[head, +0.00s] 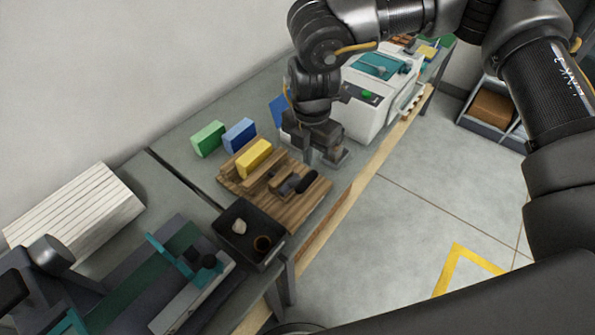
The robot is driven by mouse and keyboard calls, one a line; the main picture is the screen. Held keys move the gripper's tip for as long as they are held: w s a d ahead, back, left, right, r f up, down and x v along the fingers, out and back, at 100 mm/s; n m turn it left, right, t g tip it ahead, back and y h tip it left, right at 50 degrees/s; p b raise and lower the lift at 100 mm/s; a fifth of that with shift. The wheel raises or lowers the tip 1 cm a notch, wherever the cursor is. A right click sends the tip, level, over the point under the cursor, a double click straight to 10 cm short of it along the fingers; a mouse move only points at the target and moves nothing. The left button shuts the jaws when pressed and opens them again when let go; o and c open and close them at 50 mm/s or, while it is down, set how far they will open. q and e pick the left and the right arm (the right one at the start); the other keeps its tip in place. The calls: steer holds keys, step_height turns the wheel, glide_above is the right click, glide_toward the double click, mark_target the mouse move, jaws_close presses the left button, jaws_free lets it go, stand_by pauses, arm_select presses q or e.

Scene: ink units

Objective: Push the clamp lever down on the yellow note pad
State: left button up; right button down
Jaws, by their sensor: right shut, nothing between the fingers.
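The yellow note pad (253,158) stands on edge on a slatted wooden clamp board (300,205) on the workbench. A clamp with a black-handled lever (306,182) sits on the board, to the right of and nearer than the pad. The handle looks slightly raised, but its exact angle is hard to tell. My right gripper (326,158) is shut and empty, pointing down just beyond the lever handle. I cannot tell whether it touches the handle. My left gripper is not in view.
A green block (208,138) and a blue block (239,135) stand behind the board. A black tray (248,235) with small items lies in front. A white machine (375,105) stands beyond my right gripper. The floor at right is open.

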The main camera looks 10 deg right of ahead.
step_height(320, 180, up, 6)
steer(key=p, duration=0.2)
steer(key=shift+f+p, duration=0.25)
steer(key=shift+p, duration=0.1)
